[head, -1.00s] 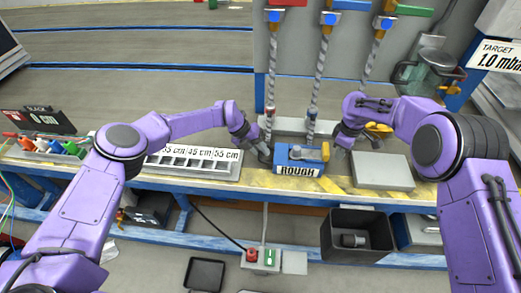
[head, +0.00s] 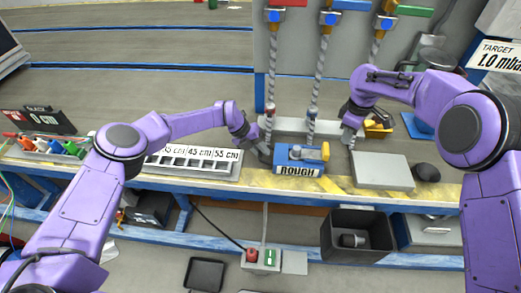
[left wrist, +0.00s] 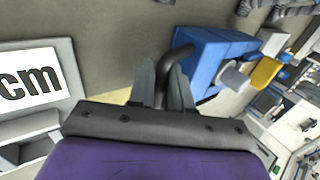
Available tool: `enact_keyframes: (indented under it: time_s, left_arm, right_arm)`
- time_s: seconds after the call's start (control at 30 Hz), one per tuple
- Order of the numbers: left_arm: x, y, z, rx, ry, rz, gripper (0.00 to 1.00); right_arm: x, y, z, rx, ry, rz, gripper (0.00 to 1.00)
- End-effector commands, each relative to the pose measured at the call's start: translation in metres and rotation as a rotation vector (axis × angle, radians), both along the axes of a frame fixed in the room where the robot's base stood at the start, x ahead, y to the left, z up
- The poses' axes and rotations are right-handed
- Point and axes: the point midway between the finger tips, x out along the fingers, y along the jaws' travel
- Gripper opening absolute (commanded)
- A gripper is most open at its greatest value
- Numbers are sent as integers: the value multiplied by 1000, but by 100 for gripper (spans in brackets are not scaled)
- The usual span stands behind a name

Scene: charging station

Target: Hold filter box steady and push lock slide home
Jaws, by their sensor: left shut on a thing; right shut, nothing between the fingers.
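The blue filter box (head: 288,165), with a "ROUGH" label on its front, sits upright on the bench. A yellow part (head: 325,151), possibly the lock slide, stands at its right end; whether it is fully home is too small to tell. In the left wrist view the box (left wrist: 208,58) shows a grey knob and a yellow part (left wrist: 265,73). My left gripper (head: 264,155) is at the box's left side, its fingers shut on a dark curved handle (left wrist: 180,52). My right gripper (head: 347,143) is shut and empty, right of the box and apart from it.
A grey plate (head: 382,170) and a dark rounded object (head: 426,172) lie to the right. A slotted tray (head: 195,165) with cm labels is to the left. Braided hoses (head: 318,75) hang behind the box. Yellow items (head: 379,130) lie behind my right gripper.

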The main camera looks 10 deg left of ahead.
Motion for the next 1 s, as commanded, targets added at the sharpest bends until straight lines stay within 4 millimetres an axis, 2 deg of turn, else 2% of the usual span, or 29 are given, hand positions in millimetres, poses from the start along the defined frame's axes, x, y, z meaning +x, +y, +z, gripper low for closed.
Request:
enact_keyframes:
  time_s: [0.1, 0.13, 0.2, 0.57, 1.0]
  left_arm:
    - [0, 0, 0, 0, 1, -1, 0]
    - [0, 0, 0, 0, 1, -1, 26]
    - [0, 0, 0, 0, 1, -1, 48]
    - [0, 4, 6, 0, -1, 1, 49]
    - [-1, 59, 87, 0, -1, 2, 49]
  right_arm:
    - [0, 0, 0, 0, 0, 0, 0]
    - [0, 0, 0, 0, 0, 0, 0]
    - [0, 0, 0, 0, 0, 0, 0]
    - [0, 0, 0, 0, 0, 0, 0]
    - [0, 0, -1, 0, 0, 0, 0]
